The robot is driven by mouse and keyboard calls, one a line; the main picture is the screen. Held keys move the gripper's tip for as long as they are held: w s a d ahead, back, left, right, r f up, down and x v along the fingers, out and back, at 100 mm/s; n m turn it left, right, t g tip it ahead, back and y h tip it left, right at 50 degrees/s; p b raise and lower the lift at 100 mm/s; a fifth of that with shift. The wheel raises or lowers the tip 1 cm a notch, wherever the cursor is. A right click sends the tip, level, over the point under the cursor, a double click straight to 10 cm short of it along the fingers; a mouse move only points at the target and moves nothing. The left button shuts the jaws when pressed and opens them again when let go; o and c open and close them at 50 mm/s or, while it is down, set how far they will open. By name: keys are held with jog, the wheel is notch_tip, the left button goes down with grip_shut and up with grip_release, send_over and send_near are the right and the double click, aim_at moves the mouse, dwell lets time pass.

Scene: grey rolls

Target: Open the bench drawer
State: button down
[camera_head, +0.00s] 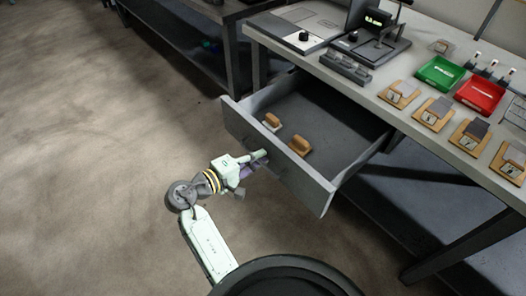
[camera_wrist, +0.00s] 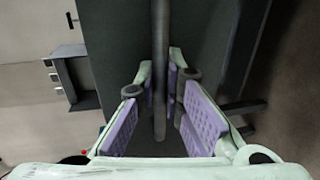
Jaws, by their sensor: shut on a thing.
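The grey bench drawer (camera_head: 312,186) is pulled well out from under the bench (camera_head: 425,118), and its inside shows from above. My gripper (camera_head: 260,158) is at the outer face of the drawer front, near its middle. In the wrist view, a dark bar-like handle (camera_wrist: 160,118) runs between the purple finger pads of my gripper (camera_wrist: 172,95), which is shut on it. In the head view the handle is mostly hidden by my gripper.
Two wooden-handled objects (camera_head: 272,121) (camera_head: 300,146) lie in the drawer. The bench top holds a green tray (camera_head: 440,72), a red tray (camera_head: 480,95) and several wooden boards (camera_head: 433,114). The floor (camera_head: 110,150) left of the drawer is clear.

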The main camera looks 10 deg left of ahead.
dwell(0.3)
jog(key=c, duration=2)
grip_release()
jog(key=shift+o, duration=0.2)
jog(key=v, duration=1.2)
